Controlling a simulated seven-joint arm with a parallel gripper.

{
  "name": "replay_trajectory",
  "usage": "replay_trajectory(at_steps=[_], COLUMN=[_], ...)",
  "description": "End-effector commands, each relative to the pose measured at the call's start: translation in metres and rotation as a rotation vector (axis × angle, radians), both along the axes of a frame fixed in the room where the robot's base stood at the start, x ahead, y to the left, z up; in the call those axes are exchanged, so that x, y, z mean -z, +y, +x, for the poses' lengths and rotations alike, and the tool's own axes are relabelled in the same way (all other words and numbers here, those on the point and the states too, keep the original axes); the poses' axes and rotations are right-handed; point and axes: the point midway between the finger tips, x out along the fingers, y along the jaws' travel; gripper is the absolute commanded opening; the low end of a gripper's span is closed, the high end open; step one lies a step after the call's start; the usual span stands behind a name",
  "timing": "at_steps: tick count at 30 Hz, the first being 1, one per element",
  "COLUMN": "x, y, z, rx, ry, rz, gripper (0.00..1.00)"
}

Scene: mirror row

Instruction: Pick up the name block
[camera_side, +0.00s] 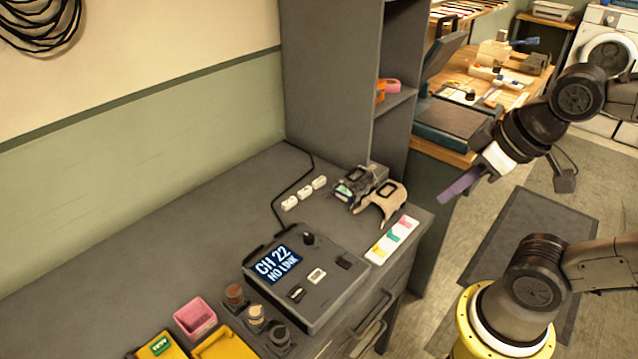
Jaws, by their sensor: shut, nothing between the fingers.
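My gripper (462,186) is at the upper right, in the air beyond the right end of the grey bench. It points down and left, with a purple finger showing, and is shut and empty. I cannot tell for certain which thing is the name block. A green block with small lettering (161,345) sits in a yellow tray (148,353) at the bottom left, cut by the picture's edge. It is far from my gripper.
A grey console (318,283) with a lit screen stands mid-bench. Near it are small round jars (255,315), a pink bin (195,317) and a second yellow tray (225,346). A beige holder (385,200) and a coloured strip (392,240) lie at the right end. The bench's left is clear.

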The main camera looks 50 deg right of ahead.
Motion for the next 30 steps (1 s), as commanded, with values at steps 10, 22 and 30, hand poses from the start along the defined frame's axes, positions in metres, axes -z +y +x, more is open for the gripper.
replay_trajectory(at_steps=[10,22,30], x=[0.0,0.0,-0.0001], y=[0.0,0.0,0.0001], z=[0.0001,0.0,0.0], rx=[0.0,0.0,0.012], ry=[0.0,0.0,0.0], rz=[0.0,0.0,0.007], gripper=[0.0,0.57,0.57])
